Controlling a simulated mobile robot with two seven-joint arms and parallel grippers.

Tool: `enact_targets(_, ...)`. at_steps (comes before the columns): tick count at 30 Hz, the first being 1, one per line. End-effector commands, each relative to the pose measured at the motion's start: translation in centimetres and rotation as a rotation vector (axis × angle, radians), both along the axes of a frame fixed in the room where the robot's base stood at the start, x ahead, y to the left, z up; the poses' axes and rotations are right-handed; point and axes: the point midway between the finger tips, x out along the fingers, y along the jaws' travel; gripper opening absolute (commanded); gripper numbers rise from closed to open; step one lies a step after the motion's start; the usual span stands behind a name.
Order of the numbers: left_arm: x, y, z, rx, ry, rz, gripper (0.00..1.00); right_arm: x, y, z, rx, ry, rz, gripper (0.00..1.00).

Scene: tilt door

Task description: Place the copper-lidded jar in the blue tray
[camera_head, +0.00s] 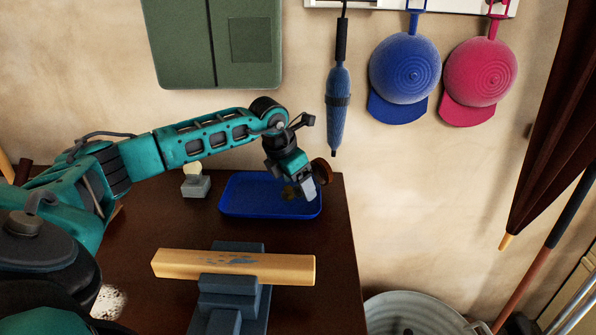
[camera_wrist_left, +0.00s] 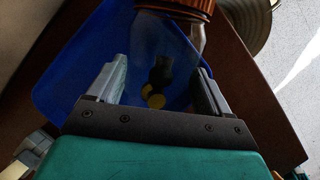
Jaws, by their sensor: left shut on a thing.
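The copper-lidded jar shows its copper lid (camera_head: 321,171) at the right side of my left gripper (camera_head: 304,188) in the head view. In the left wrist view the ribbed copper lid (camera_wrist_left: 182,7) is at the top, and the clear body with dark and yellow contents lies between the two fingers. My left gripper is shut on the jar, which looks tilted. It is over the right part of the blue tray (camera_head: 238,207). I cannot tell whether the jar touches the tray. The tray also shows in the left wrist view (camera_wrist_left: 62,75). My right gripper is not in view.
The tray lies on a dark table (camera_head: 150,235) near the wall. A small grey block with a pale knob (camera_head: 196,184) stands left of it. A wooden bar (camera_head: 230,265) on a blue-grey stand is in front. Blue (camera_head: 404,70) and pink (camera_head: 478,72) caps hang on the wall.

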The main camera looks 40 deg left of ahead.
Motion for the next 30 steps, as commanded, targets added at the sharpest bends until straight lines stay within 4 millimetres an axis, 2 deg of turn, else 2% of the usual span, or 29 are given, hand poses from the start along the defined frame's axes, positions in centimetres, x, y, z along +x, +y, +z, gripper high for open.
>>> enact_targets(21, 4.6, 3.8, 0.1, -0.003, -0.002, 0.001, 0.37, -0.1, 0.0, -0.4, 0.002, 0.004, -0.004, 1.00)
enact_targets(30, 4.8, 4.1, -0.7, 0.000, -0.001, -0.001, 0.37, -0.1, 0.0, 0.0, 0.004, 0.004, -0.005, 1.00)
